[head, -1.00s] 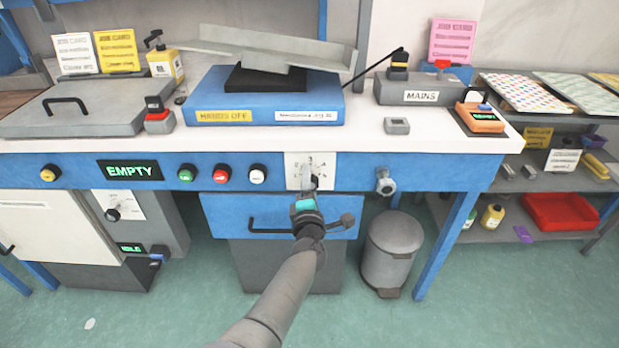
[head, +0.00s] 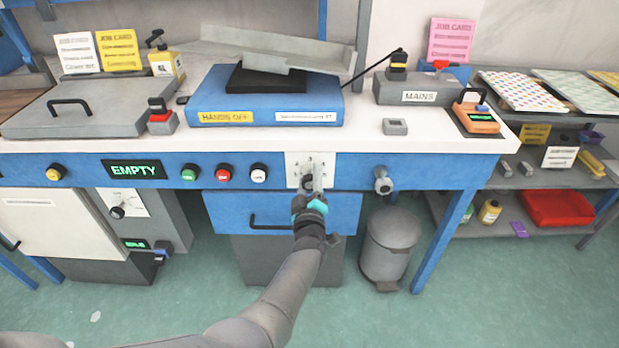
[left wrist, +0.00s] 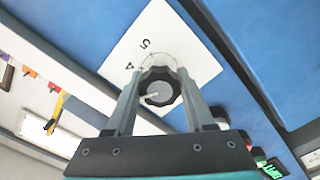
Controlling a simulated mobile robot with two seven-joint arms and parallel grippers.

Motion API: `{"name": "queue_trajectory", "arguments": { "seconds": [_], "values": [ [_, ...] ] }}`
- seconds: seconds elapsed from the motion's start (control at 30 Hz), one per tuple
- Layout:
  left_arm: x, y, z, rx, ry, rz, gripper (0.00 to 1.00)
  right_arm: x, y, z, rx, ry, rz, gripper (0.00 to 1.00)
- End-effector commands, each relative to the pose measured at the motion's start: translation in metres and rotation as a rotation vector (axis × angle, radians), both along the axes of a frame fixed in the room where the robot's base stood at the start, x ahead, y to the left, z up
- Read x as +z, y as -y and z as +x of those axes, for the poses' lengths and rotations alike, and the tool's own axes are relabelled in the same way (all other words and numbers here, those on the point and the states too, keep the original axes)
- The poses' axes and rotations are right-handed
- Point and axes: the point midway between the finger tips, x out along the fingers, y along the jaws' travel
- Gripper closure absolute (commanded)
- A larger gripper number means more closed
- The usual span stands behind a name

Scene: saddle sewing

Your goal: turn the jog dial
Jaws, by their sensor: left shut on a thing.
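The jog dial (left wrist: 160,88) is a dark, scalloped knob with a grey face and a pale pointer mark. It sits on a white numbered plate (head: 296,160) on the blue front of the bench. My left gripper (left wrist: 158,103) is shut on the dial, one finger on each side of it in the left wrist view. The numbers 4 and 5 show on the plate there. In the head view my left gripper (head: 309,190) reaches the plate and covers much of the dial. My right gripper is not in view.
Green, red and white buttons (head: 224,173) are left of the plate. A grey knob (head: 383,183) is to the right. A drawer with a black handle (head: 268,222) is just below, behind my arm. A grey bin (head: 390,245) stands on the floor.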

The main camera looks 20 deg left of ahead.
Motion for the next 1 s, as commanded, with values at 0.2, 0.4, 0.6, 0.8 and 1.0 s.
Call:
{"name": "queue_trajectory", "arguments": {
  "seconds": [0.2,0.4,0.6,0.8,1.0],
  "values": [
    [0.0,0.001,0.0,-0.001,-0.055,0.184,1.0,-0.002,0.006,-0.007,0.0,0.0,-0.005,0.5],
    [0.0,0.001,0.0,-0.001,-0.096,0.325,1.0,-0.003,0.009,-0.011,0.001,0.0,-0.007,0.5],
    [0.0,0.001,0.0,-0.001,-0.123,0.42,1.0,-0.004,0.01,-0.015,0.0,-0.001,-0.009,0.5],
    [0.0,0.001,0.0,-0.001,-0.138,0.471,1.0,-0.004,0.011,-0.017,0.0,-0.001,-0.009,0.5],
    [0.0,0.001,0.0,-0.001,-0.142,0.486,1.0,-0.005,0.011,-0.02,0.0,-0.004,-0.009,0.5]
  ]
}}
